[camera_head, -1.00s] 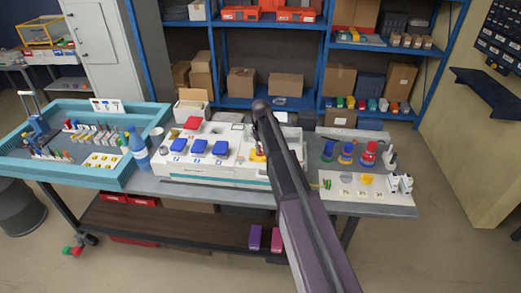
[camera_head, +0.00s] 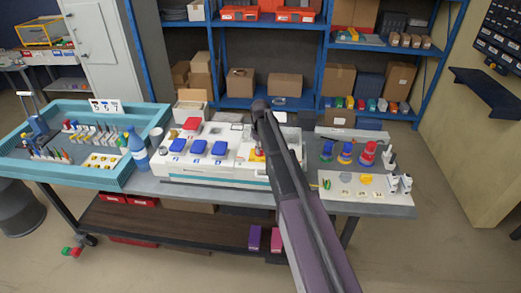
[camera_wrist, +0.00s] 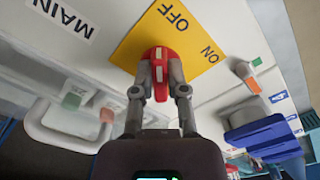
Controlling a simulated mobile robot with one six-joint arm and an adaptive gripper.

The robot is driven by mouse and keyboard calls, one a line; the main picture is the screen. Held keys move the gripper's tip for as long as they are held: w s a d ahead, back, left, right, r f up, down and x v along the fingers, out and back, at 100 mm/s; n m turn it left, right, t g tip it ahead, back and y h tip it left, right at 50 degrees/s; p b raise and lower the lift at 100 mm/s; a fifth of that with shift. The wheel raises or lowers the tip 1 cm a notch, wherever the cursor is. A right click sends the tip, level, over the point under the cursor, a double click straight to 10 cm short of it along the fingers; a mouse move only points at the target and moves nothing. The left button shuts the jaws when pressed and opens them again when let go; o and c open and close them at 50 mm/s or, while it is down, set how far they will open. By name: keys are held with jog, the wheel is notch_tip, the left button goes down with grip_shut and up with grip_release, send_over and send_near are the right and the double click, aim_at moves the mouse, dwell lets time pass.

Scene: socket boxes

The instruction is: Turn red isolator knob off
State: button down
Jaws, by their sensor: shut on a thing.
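The red isolator knob (camera_wrist: 159,60) sits on a yellow plate (camera_wrist: 133,45) marked OFF and ON in the wrist view. A white stripe runs along the knob's grip, which stands nearly upright in the picture, with OFF above it to the right and ON to the right. My gripper (camera_wrist: 160,76) is shut on the knob, one finger on each side. In the head view my arm hides most of the knob area. Only part of the yellow plate (camera_head: 257,156) shows beside my arm, on the white panel box (camera_head: 190,171).
A MAIN label (camera_wrist: 63,18) is near the plate. Coloured plugs (camera_head: 346,152) stand right of my arm. A blue bottle (camera_head: 138,150) stands left of the panel.

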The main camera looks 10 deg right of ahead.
jog(key=c, duration=0.7)
grip_release()
jog(key=shift+o, duration=0.2)
jog(key=shift+m, duration=0.4)
